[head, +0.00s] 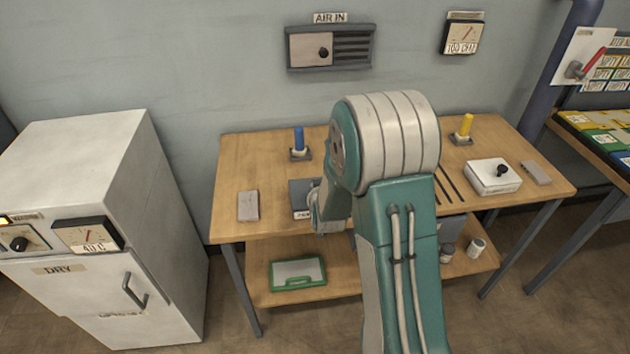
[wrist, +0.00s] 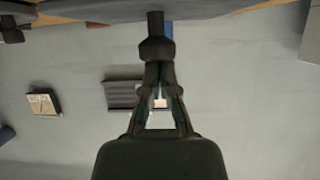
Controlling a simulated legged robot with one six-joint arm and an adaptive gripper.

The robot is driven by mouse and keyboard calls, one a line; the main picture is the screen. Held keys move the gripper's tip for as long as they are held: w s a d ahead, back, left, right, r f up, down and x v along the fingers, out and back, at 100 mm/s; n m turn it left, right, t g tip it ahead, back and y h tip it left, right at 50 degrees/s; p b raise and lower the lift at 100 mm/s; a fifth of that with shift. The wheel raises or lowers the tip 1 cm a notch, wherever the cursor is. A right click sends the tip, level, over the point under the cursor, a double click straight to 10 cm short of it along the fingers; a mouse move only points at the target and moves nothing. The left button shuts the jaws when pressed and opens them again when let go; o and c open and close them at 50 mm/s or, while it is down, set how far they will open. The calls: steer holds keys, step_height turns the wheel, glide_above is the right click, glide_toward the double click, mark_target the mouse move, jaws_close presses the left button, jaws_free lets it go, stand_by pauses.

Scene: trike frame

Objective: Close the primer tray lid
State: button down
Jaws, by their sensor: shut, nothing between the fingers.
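A dark grey box-like thing (head: 301,192) with a small white label at its front stands on the wooden workbench. It may be the primer tray, but my arm hides its right part, and I cannot tell how its lid stands. In the wrist view, my gripper (wrist: 155,18) is shut and empty. Its tips are close in the picture to a grey slab (wrist: 95,10) along the top edge; I cannot tell whether they touch it. In the head view my arm hides the gripper.
A blue post (head: 299,141) stands behind the dark grey box. A grey block (head: 248,206) lies to its left. At the right of the workbench (head: 232,175) are a white box (head: 483,180) with a black knob, a yellow post (head: 466,126) and another block (head: 536,172).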

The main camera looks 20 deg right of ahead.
steer(key=shift+s+a+f, duration=0.1)
steer(key=shift+s+f, duration=0.35)
steer(key=shift+f, duration=0.3)
steer(key=shift+r, duration=0.1)
steer(key=r, duration=0.5)
steer(key=shift+w, duration=0.4)
steer(key=s+a+f, duration=0.2)
steer(key=s+f, duration=0.1)
steer(key=s, duration=0.6)
steer(key=s+a+r+n+g+y, duration=0.1)
steer(key=s+a+r+g, duration=0.1)
steer(key=s+r, duration=0.3)
steer(key=s+a+r+g+y, duration=0.1)
steer(key=s+a+r, duration=0.1)
steer(key=r, duration=0.5)
steer(key=s+a+r+g, duration=0.1)
steer(key=s+r, duration=0.1)
steer(key=s, duration=0.4)
steer(key=s+r+g, duration=0.1)
steer(key=s+r, duration=0.2)
steer(key=s, duration=0.3)
steer(key=s+a+r+n+g, duration=0.1)
steer(key=s+r+g, duration=0.1)
steer(key=s, duration=0.4)
steer(key=shift+a+r, duration=0.25)
steer(key=shift+a, duration=0.1)
